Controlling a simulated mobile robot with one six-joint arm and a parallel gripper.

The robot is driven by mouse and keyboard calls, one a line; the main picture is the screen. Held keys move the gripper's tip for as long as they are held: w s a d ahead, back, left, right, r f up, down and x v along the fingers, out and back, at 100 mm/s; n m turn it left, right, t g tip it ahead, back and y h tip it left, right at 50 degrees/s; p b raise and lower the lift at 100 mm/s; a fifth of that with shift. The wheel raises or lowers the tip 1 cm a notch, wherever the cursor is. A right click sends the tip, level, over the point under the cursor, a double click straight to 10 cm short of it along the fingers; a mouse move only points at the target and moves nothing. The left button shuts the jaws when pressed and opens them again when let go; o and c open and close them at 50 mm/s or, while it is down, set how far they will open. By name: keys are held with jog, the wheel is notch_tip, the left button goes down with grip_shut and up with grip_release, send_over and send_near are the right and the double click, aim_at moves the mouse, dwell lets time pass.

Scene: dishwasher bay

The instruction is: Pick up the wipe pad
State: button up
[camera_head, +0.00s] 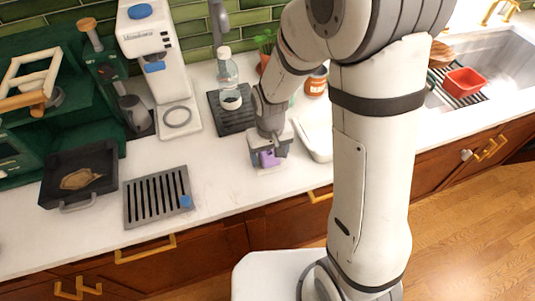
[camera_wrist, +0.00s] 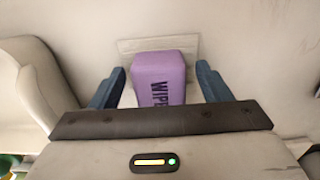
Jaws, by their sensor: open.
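The wipe pad (camera_wrist: 160,78) is a purple block with dark "WIPE" lettering. In the wrist view it sits between the two blue fingers of my gripper (camera_wrist: 160,88), with a gap on each side. A pale rectangular outline shows on the surface around its far end. In the head view the wipe pad (camera_head: 269,159) shows as a small purple patch under my gripper (camera_head: 268,160), low over the white counter. My gripper is open, and its body hides part of the pad in the head view.
A white tray (camera_head: 316,139) stands just right of my gripper. A bottle (camera_head: 229,80) stands on a dark mat behind it. A slotted grey drip tray (camera_head: 157,197) with a blue piece lies to the left. The white counter (camera_head: 222,165) between is clear.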

aim_at(270, 153)
jog(key=c, duration=1.1)
jog(key=shift+c, duration=0.2)
notch_tip(270, 153, up, 10)
jog(key=shift+r+b, duration=0.1)
jog(key=shift+b, duration=0.4)
jog(key=o, duration=0.5)
jog(key=c, duration=0.3)
